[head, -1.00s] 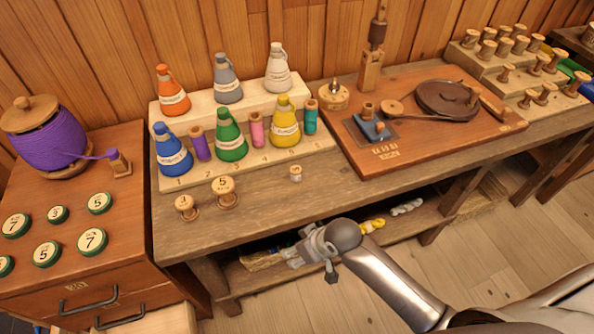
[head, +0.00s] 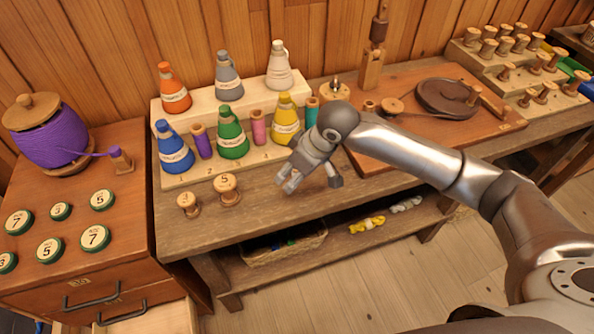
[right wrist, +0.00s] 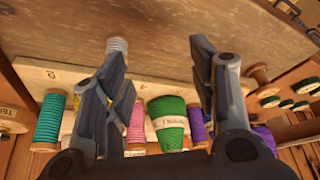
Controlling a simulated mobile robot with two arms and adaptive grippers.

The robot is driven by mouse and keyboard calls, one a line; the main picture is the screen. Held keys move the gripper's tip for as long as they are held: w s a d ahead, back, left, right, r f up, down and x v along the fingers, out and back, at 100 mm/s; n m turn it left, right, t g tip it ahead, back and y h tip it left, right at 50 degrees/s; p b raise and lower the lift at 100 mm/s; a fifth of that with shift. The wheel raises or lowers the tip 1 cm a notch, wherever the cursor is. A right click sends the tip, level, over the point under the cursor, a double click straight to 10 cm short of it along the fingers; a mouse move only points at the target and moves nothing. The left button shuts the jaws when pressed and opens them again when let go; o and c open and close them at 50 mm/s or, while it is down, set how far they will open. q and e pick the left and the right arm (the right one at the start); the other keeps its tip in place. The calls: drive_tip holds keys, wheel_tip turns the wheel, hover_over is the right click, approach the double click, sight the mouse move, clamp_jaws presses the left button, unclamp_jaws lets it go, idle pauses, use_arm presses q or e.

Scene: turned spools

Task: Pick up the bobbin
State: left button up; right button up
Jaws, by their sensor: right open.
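My right gripper (head: 311,182) is open over the front of the workbench, and nothing is between its fingers. In the right wrist view its two fingers (right wrist: 160,62) stand wide apart. My left gripper is not in view.
A stepped rack (head: 178,181) holds several thread cones and small spools behind the gripper. Two numbered wooden spools (head: 226,188) stand left of it. A board with a round plate (head: 447,98) lies to the right. Bare bench lies between the numbered spools and the gripper.

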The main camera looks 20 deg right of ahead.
drive_tip(key=w+d+r+m, duration=0.1)
drive_tip(key=w+d+r, duration=0.2)
drive_tip(key=d, duration=0.1)
drive_tip(key=shift+h, duration=0.4)
drive_tip(key=x, duration=0.4)
drive_tip(key=shift+w+f, duration=0.25)
drive_tip(key=x, duration=0.5)
drive_tip(key=shift+w+d+f+p, duration=0.1)
drive_tip(key=shift+d+f+p, duration=0.15)
drive_tip(key=shift+f+p, duration=0.2)
drive_tip(key=c, duration=0.9)
